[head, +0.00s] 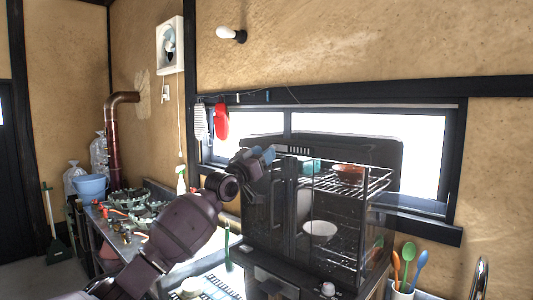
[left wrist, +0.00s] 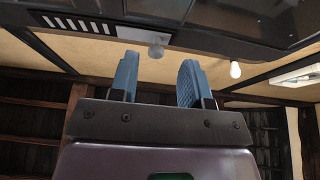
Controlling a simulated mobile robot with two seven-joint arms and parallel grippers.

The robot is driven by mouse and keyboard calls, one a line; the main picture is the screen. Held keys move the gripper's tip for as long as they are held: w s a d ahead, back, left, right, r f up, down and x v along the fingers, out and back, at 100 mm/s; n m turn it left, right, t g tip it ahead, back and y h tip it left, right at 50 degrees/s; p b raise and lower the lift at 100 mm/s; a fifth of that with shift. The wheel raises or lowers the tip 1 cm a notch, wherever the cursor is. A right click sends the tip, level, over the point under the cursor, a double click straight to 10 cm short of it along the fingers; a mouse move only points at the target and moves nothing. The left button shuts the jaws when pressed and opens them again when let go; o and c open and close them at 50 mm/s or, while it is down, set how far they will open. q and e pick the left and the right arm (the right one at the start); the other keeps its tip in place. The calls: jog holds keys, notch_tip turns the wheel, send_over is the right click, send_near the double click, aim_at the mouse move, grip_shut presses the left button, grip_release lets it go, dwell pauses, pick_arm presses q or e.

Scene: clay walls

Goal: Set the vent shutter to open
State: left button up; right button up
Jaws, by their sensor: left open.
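In the left wrist view a row of pale slots (left wrist: 78,24) runs along a dark panel at the upper left, which looks like the vent. A small grey knob (left wrist: 157,48) sits at the right of that row; I cannot tell whether the slots are open or covered. My left gripper (left wrist: 158,72) is open, its two blue fingers below the knob in the picture and to either side of it, apparently not gripping it. My right gripper is not in view.
The cabinet holds a rust bowl (head: 348,172) and a white bowl (head: 320,230) on wire shelves. A utensil cup (head: 400,292) stands at its right. A cluttered bench (head: 108,262) is at the left. A wall fan (head: 170,45) hangs above.

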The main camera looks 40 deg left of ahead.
pick_arm(q)
jog(key=b+v, duration=0.1)
jog(key=v, duration=0.7)
jog(key=shift+s, duration=0.4)
jog(key=shift+a, duration=0.1)
jog(key=s+d+f+m+g, duration=0.15)
jog(key=d+f, duration=0.25)
jog(key=f, duration=0.7)
jog(key=s+d+f+m+g+y, duration=0.1)
jog(key=s+d+f+g, duration=0.3)
jog(key=f, duration=0.7)
jog(key=s+d+f+m, duration=0.1)
jog(key=d+f, duration=0.4)
jog(key=f, duration=0.6)
jog(key=s+d+f+n+g, duration=0.1)
jog(key=s+d+f, duration=0.4)
jog(key=s+f, duration=0.5)
jog(key=s+d+f+n+g, duration=0.2)
jog(key=s+d+f+g, duration=0.2)
jog(key=s+f, duration=0.7)
jog(key=shift+s+d+f+y, duration=0.2)
jog(key=shift+s+d+y, duration=0.2)
jog(key=shift+s+d, duration=0.45)
